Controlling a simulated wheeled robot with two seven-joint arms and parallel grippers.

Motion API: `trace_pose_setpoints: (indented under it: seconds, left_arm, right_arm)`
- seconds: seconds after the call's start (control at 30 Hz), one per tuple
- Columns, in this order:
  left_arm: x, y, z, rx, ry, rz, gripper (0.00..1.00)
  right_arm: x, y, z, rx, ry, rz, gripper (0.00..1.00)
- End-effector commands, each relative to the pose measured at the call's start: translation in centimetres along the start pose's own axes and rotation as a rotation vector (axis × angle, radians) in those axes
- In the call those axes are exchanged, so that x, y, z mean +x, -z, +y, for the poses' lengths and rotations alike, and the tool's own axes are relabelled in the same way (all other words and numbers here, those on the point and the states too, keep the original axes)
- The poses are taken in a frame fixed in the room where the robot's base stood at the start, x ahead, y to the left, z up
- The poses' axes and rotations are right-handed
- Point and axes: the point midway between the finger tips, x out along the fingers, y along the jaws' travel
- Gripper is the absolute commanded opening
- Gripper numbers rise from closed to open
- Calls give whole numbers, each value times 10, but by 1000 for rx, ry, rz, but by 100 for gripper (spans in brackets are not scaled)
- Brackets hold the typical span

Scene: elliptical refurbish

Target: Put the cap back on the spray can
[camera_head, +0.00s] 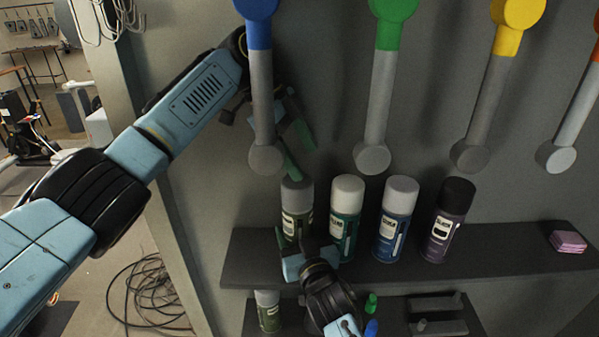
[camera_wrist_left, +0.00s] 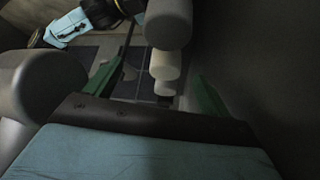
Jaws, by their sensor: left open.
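Several spray cans stand upright in a row on the upper shelf. The leftmost can (camera_head: 298,211) is dark green with a grey rounded cap (camera_head: 297,184) at its top; I cannot tell whether the cap is fully seated. My left gripper (camera_head: 297,148) is open above this can, partly hidden by the blue-topped hanging bar. Its green fingers (camera_wrist_left: 158,88) stand apart in the left wrist view, with a row of rounded tops (camera_wrist_left: 167,24) visible between and beyond them.
Thick bars with coloured tops, blue (camera_head: 263,95), green (camera_head: 376,95) and others, hang in front of the wall. A lower shelf holds another can (camera_head: 268,312) and small green (camera_head: 370,302) and blue pieces. Pink pads (camera_head: 568,241) lie at the right of the upper shelf (camera_head: 490,262).

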Motion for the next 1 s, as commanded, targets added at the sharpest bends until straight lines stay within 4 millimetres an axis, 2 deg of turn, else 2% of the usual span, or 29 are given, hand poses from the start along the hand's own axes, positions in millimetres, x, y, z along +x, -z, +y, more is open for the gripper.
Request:
trace_pose_setpoints:
  seconds: [0.17, 0.47, 0.5, 0.6, 0.67, 1.0]
  left_arm:
    - [-13, 8, 0, 0, 0, 0, 82]
    - [-15, 8, 0, 0, -1, 0, 82]
    - [-15, 8, 0, 0, -1, 0, 82]
    - [-14, 8, 0, 0, -1, 0, 82]
    - [-14, 8, 0, 0, -1, 0, 82]
    - [-15, 8, 0, 0, -1, 0, 82]
  right_arm:
    - [0, -1, 0, 0, 0, -3, 18]
    - [0, -1, 0, 0, 0, -3, 18]
    - [0, -1, 0, 0, 0, -3, 64]
    - [0, -1, 0, 0, 0, -2, 77]
    - [0, -1, 0, 0, 0, -2, 84]
    - [-5, -1, 0, -1, -1, -1, 84]
